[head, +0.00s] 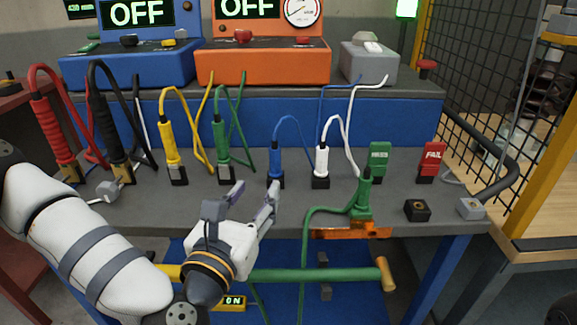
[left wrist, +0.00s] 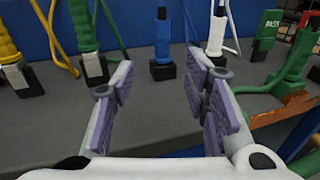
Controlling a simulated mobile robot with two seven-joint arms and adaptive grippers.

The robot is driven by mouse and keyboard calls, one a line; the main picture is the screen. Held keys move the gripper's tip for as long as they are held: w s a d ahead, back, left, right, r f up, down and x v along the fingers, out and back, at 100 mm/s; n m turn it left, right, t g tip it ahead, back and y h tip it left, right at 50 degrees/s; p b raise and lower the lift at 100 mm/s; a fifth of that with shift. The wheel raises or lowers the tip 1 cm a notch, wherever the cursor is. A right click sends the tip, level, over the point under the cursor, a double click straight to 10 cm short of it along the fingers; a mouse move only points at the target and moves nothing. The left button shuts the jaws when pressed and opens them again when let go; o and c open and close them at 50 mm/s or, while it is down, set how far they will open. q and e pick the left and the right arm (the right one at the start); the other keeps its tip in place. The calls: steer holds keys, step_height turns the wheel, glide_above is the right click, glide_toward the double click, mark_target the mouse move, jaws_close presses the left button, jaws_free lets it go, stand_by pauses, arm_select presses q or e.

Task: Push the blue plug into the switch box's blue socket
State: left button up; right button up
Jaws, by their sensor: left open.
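The blue plug (head: 275,160) stands upright in a small black holder on the grey bench, with a blue cable looping up from its top. It also shows in the left wrist view (left wrist: 162,38), straight ahead between the fingers and beyond them. My left gripper (head: 254,195) is open and empty, over the bench's front part, a little short of the plug. Its purple-padded fingers show in the left wrist view (left wrist: 162,88). A grey box with a switch-like top (head: 370,65) sits on the raised back shelf; I cannot make out a blue socket. My right gripper is out of view.
A yellow plug (head: 170,140), a green plug (head: 222,137) and a white plug (head: 322,160) stand near the blue one. Another green plug (head: 364,192) stands by an orange bracket (head: 350,232). A black mesh fence (head: 480,120) bounds the right side.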

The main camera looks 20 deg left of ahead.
mark_target(273, 159)
arm_select(q)
steer(key=shift+w+a+r, duration=0.1)
steer(key=shift+w+r, duration=0.7)
steer(key=shift+w, duration=0.15)
steer(key=w, duration=0.9)
steer(key=shift+p, duration=0.4)
steer(key=shift+d, duration=0.2)
jaws_close()
